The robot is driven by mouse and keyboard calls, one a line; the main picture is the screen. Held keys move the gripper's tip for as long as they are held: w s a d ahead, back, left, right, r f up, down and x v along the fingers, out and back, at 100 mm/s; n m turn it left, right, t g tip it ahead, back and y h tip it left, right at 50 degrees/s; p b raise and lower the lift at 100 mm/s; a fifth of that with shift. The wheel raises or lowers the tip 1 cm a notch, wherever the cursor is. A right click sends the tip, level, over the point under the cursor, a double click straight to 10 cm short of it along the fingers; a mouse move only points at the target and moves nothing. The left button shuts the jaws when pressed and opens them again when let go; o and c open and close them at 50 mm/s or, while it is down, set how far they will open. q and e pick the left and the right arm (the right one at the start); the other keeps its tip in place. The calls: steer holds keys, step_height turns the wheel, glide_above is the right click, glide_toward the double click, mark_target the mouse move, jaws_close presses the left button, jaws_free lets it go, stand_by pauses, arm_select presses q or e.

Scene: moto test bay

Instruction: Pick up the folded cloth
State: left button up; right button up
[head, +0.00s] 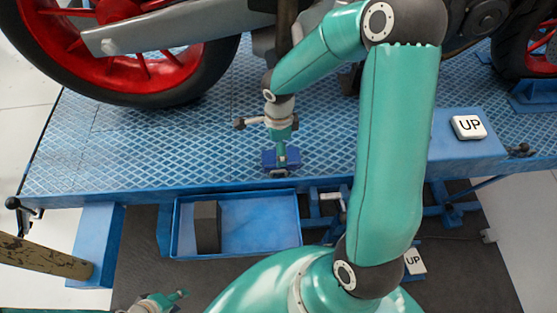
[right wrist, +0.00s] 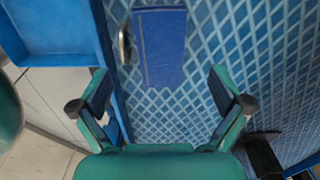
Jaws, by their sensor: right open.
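The folded cloth (right wrist: 160,50) is a flat blue rectangle on the blue diamond-patterned platform, at the top of the right wrist view. In the head view the cloth (head: 268,160) lies near the platform's front edge, partly hidden by my right gripper (head: 281,150). In the right wrist view my right gripper (right wrist: 162,90) is open, its fingers wide apart, with the cloth ahead between their lines and not gripped. My left gripper (head: 165,299) shows only partly at the lower left of the head view, away from the cloth; its opening is unclear.
A small metal piece (right wrist: 126,43) lies beside the cloth. A blue tray (head: 250,250) holding a dark block (head: 207,227) sits below the platform edge. A motorcycle's red wheel (head: 180,72) stands behind.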

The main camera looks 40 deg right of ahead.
mark_target(268, 157)
step_height(268, 157, down, 5)
steer(key=shift+f, duration=0.2)
steer(key=c, duration=1.1)
steer(key=shift+c, duration=0.2)
steer(key=shift+r, duration=0.2)
